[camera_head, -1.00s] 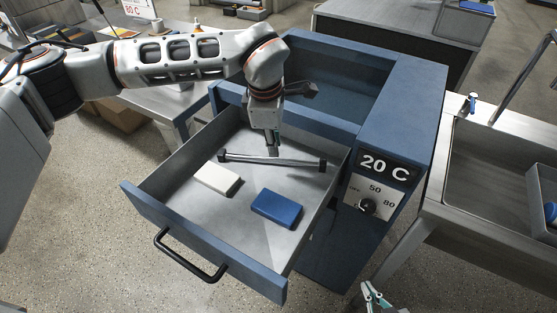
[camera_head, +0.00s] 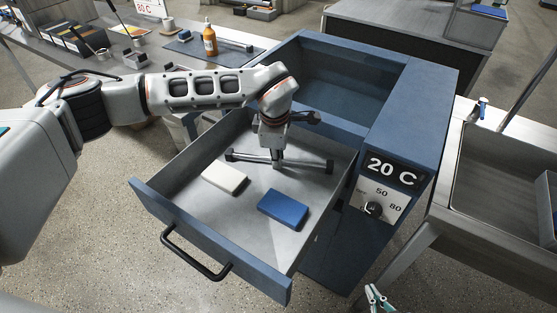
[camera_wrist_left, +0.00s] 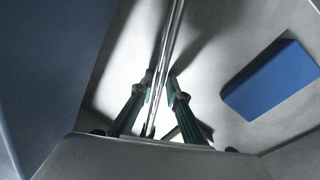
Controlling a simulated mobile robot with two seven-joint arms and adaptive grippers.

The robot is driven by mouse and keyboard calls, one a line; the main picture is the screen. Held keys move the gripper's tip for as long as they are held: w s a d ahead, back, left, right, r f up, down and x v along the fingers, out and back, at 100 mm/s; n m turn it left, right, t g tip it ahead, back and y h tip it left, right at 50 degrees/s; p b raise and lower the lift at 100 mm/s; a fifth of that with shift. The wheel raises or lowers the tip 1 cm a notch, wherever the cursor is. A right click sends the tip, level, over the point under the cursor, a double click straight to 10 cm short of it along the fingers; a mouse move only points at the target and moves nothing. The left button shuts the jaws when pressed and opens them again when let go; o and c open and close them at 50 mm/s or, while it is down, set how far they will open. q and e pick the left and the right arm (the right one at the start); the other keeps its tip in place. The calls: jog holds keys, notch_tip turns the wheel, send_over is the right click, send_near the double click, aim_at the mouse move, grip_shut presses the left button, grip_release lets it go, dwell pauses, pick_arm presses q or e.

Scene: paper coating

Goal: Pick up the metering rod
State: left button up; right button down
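The metering rod (camera_head: 300,161), a slim metal bar with dark end pieces, lies across the far part of the open drawer. My left gripper (camera_head: 277,163) points straight down at the rod's middle. In the left wrist view, the rod (camera_wrist_left: 173,35) runs lengthwise between the two fingers of this gripper (camera_wrist_left: 162,78). The fingertips are close on either side of it; whether both touch it is unclear. My right gripper (camera_head: 375,296) shows only its teal tips at the bottom edge, away from the drawer.
The drawer (camera_head: 205,236) of the blue cabinet (camera_head: 425,105) also holds a white block (camera_head: 224,178) and a blue block (camera_head: 284,208). Its walls surround my left gripper. A sink (camera_head: 480,190) stands right. A bench with an orange bottle (camera_head: 209,40) is behind left.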

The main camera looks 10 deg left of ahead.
pick_arm(q)
grip_shut()
jog(key=shift+r, duration=0.1)
